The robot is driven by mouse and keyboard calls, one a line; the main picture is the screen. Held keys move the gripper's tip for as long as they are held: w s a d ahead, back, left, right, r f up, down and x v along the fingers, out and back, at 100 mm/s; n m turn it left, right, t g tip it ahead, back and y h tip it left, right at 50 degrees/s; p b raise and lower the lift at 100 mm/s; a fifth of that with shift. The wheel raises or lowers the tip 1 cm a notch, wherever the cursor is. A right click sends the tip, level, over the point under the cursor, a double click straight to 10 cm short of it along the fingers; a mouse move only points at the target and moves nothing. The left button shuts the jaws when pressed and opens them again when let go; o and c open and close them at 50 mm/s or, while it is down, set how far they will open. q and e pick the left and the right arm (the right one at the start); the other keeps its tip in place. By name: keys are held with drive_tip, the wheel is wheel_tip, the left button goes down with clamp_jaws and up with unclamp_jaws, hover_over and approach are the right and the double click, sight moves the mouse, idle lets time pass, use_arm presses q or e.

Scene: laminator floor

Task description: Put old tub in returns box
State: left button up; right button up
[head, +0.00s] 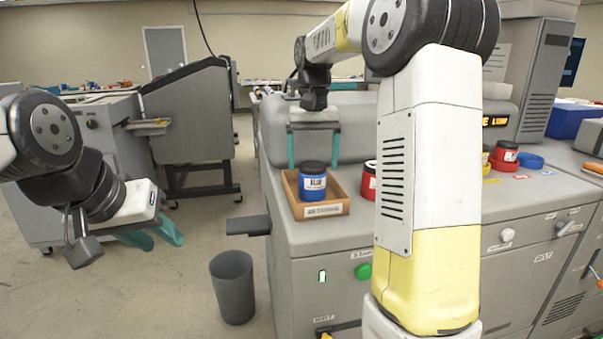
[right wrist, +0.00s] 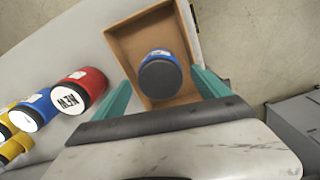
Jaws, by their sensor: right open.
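A blue tub (head: 313,187) with a dark lid stands upright in a shallow brown box (head: 322,210) on the machine top. The box's front label is too small to read. In the right wrist view, the tub (right wrist: 160,73) is inside the box (right wrist: 121,43), towards the near side. My right gripper (head: 314,152) is open above the tub, with teal fingers on either side. In the right wrist view the fingers (right wrist: 162,97) appear apart from the tub. My left gripper (head: 158,238) is open and empty over the floor at left.
A red tub (head: 369,184) stands right of the box, partly hidden by my right arm. More tubs, red (head: 505,153) and yellow, stand further right. The red tub (right wrist: 83,88) has a lettered end in the wrist view. A grey bin (head: 233,288) stands on the floor.

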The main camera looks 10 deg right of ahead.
wheel_tip(320, 180, up, 7)
drive_tip(key=shift+r, duration=0.2)
drive_tip(key=shift+s+r, duration=0.15)
drive_tip(key=shift+r, duration=0.1)
drive_tip(key=s+a+f+n+t+y, duration=0.1)
drive_tip(key=s+f+t, duration=0.2)
drive_tip(key=s, duration=0.9)
drive_tip(key=s+a+f+n+t+y, duration=0.1)
drive_tip(key=s+f+t, duration=0.2)
drive_tip(key=s+f, duration=0.3)
drive_tip(key=s, duration=0.5)
drive_tip(key=shift+s+f, duration=0.35)
drive_tip(key=shift+s, duration=0.05)
